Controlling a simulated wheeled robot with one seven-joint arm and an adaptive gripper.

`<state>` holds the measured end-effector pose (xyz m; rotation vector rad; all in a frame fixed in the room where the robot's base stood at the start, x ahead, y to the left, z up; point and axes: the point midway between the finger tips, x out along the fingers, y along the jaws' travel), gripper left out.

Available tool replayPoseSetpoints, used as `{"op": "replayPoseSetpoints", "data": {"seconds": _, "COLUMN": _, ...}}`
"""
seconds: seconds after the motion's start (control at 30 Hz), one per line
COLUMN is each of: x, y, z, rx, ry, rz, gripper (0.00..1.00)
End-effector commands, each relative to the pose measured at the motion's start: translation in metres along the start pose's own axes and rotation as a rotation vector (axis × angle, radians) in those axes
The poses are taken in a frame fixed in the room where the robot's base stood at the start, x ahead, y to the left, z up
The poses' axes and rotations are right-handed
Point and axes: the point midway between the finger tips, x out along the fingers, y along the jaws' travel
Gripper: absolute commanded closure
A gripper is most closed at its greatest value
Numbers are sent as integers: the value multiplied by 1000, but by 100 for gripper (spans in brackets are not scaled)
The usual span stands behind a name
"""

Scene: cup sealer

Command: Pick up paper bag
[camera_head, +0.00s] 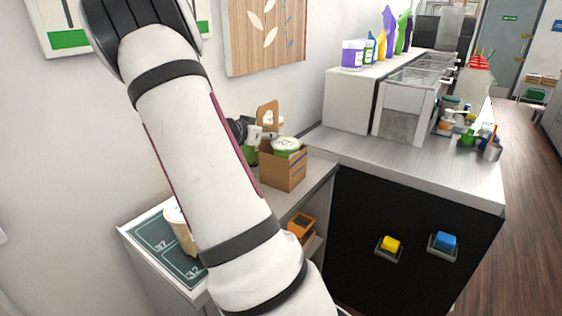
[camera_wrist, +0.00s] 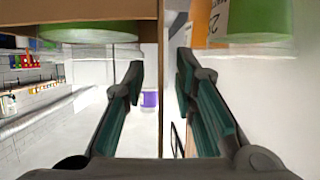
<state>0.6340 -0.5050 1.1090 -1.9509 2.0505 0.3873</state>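The paper bag is a brown cardboard carrier (camera_head: 284,170) with a tall handle, standing on the grey counter in the head view. It holds cups; one with a green-and-white lid (camera_head: 286,146) shows at the front. My gripper (camera_head: 262,136) is at the carrier's handle side, partly hidden behind my arm and the cups. In the wrist view, my gripper's fingers (camera_wrist: 160,75) are apart, one on each side of a thin upright brown edge, seemingly the handle (camera_wrist: 160,40). Contact with it is not clear. Green cup parts (camera_wrist: 88,32) show above the fingers.
A cup (camera_head: 181,232) stands on a green numbered mat (camera_head: 150,236) at left, partly behind my arm. An orange-brown item (camera_head: 301,226) sits on a lower shelf. A white machine (camera_head: 350,98) stands behind right; yellow (camera_head: 390,245) and blue (camera_head: 445,241) buttons are on the black front.

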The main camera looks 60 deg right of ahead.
Motion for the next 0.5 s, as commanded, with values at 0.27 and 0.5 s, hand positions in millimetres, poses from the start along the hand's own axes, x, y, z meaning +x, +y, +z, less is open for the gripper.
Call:
{"op": "replayPoseSetpoints", "data": {"seconds": 0.27, "x": 0, "y": 0, "z": 0, "rx": 0, "ry": 0, "rz": -1, "gripper": 99}}
{"op": "replayPoseSetpoints", "data": {"seconds": 0.5, "x": 0, "y": 0, "z": -1, "rx": 0, "ry": 2, "rz": 0, "gripper": 100}}
